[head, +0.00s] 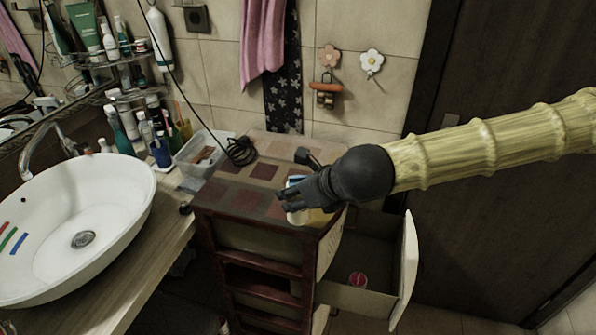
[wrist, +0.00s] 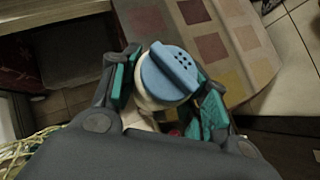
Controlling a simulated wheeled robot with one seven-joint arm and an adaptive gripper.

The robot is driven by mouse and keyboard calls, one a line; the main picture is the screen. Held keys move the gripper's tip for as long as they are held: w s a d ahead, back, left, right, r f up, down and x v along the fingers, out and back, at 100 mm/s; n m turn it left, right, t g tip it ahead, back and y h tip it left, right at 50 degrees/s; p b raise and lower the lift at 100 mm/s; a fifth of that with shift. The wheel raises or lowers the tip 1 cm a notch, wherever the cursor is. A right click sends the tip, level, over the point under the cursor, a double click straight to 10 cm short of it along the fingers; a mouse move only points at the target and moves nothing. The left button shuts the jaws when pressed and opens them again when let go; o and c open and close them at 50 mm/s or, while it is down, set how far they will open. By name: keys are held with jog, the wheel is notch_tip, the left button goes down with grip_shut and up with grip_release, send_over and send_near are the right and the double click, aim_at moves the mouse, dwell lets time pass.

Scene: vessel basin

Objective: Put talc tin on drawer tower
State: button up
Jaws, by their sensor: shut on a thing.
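The talc tin shows in the wrist view as a pale container with a blue perforated lid (wrist: 168,72). My gripper (wrist: 160,85) is shut on it, with a finger on either side. In the head view, my gripper (head: 290,200) is at the front edge of the drawer tower's top, and the tin (head: 310,216) is partly hidden behind the fingers. The drawer tower (head: 250,205) has a patterned top of brown and beige squares. I cannot tell whether the tin touches the top.
A drawer (head: 365,292) stands open at the tower's right with a small red item inside. A black cable (head: 240,151) lies on the tower's back left. A white basin (head: 85,220) and a clear bin (head: 200,152) are to the left. The tower top's middle is clear.

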jog(key=shift+w+f+p, duration=0.65)
jog(key=shift+w+f, duration=0.1)
jog(key=shift+w, duration=0.95)
jog(key=shift+w+f+p, duration=0.65)
jog(key=shift+w+f, duration=0.05)
jog(key=shift+w, duration=0.95)
jog(key=shift+w+f+p, duration=0.65)
jog(key=shift+w+f, duration=0.1)
jog(key=shift+w, duration=0.95)
jog(key=shift+f, duration=0.2)
jog(key=o, duration=1.2)
jog(key=shift+c, duration=0.2)
jog(key=shift+r, duration=0.15)
jog(key=shift+s+d+r, duration=0.2)
jog(key=shift+r, duration=0.15)
jog(key=b+v, duration=0.1)
jog(key=v, duration=1)
jog(key=shift+b, duration=0.4)
jog(key=shift+s, duration=0.1)
